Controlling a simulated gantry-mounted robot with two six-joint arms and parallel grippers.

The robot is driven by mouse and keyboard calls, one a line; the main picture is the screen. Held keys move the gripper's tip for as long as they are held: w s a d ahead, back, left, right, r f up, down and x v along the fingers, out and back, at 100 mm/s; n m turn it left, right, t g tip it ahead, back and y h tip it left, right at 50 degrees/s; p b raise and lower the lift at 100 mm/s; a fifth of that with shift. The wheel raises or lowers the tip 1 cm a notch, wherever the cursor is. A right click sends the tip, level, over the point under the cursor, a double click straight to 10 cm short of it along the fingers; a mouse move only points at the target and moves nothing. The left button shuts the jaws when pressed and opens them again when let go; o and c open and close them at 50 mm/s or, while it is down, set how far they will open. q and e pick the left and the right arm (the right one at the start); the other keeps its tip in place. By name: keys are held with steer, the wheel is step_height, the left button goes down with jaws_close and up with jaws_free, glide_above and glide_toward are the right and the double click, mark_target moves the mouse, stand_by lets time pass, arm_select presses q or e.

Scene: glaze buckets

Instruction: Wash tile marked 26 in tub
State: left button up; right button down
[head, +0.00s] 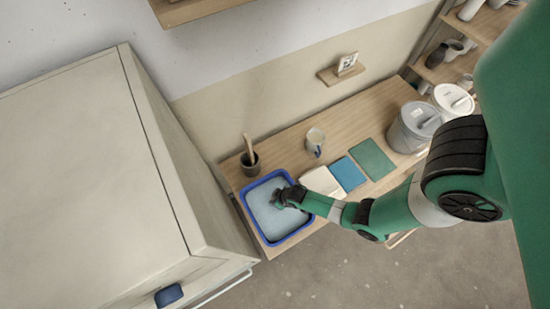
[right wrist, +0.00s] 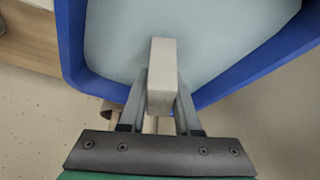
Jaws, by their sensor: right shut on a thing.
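My right gripper (head: 281,199) reaches over the blue-rimmed tub (head: 246,206), which holds pale bluish water (head: 270,217). In the right wrist view my right gripper (right wrist: 162,98) is shut on a light grey tile (right wrist: 162,62), seen edge-on between the fingers. The tile is over the tub's water (right wrist: 220,40) there. I cannot tell how deep it is, or whether it touches the water. Its number does not show. In the head view the tile is hidden or too small to make out. My left gripper is not in view.
Right of the tub lie a white cloth-like item (head: 320,182), a blue mat (head: 348,174) and a green mat (head: 373,158). A mug (head: 315,141), a dark pot (head: 250,163) and lidded buckets (head: 410,131) stand on the wooden bench (head: 290,142). A large pale cabinet (head: 90,150) is at left.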

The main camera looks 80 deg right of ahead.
steer(key=shift+r, duration=0.1)
stand_by(0.5)
step_height(320, 180, up, 6)
steer(key=p, duration=0.6)
steer(key=shift+r, duration=0.2)
steer(key=shift+f, duration=0.1)
